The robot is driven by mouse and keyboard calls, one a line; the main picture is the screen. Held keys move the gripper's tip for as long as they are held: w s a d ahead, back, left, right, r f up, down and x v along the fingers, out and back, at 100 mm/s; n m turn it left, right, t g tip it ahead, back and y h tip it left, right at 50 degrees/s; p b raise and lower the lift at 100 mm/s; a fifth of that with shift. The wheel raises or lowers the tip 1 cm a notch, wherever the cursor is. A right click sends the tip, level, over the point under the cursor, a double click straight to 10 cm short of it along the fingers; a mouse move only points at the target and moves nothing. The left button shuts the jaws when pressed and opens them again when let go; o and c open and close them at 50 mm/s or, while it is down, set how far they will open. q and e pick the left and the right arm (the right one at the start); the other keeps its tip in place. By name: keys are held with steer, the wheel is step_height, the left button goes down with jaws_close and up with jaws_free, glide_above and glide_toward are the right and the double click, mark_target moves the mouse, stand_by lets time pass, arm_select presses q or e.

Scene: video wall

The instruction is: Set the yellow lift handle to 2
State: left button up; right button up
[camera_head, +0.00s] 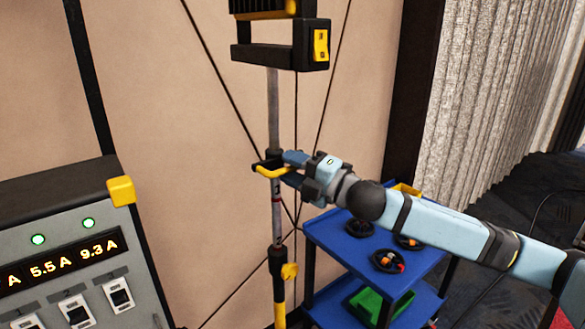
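The yellow lift handle (270,172) is a small bar on a black collar around a grey upright pole (276,212), in the middle of the head view. My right gripper (291,169) reaches in from the right. One blue fingertip is above the handle's right end and one below it. I cannot tell whether both fingers press on it. My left gripper is not in view.
A black lamp-like unit with a yellow switch (320,46) tops the pole. A yellow knob (289,271) sits lower on it. A grey control panel (70,265) stands at left. A blue cart (345,250) with several black reels is under my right arm.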

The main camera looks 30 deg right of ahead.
steer(key=b+v, duration=0.5)
steer(key=v, duration=0.8)
steer(key=shift+s, duration=0.4)
steer(key=shift+d, duration=0.15)
stand_by(0.3)
